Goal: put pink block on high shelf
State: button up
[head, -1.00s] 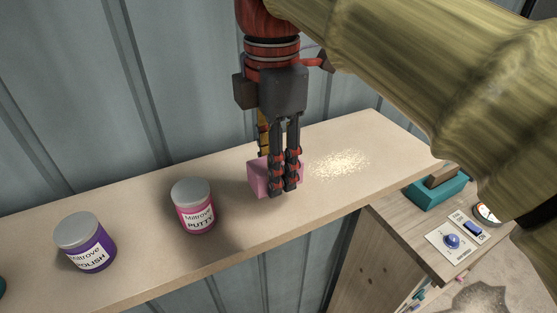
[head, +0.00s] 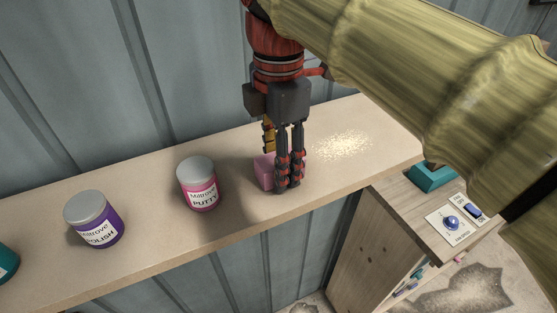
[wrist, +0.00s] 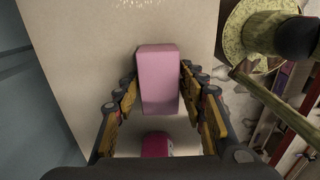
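The pink block (head: 264,172) rests on the long pale wooden shelf (head: 228,227) against the wall. My gripper (head: 284,186) points down at the block, with fingers in front of and behind it in the head view, hiding its right part. In the wrist view, the pink block (wrist: 158,80) lies between the spread fingers of my gripper (wrist: 160,85). A narrow gap seems to show at each side, so the gripper looks open around it.
A pink putty jar (head: 199,185), a purple polish jar (head: 94,220) and a teal jar (head: 5,262) stand left along the shelf. Pale grains (head: 343,145) lie right of the block. A lower bench (head: 405,215) with a teal object (head: 432,178) and switches is at right.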

jog(key=shift+o, duration=1.1)
notch_tip(320, 180, up, 12)
jog(key=shift+r+b, duration=0.2)
jog(key=shift+b, duration=0.1)
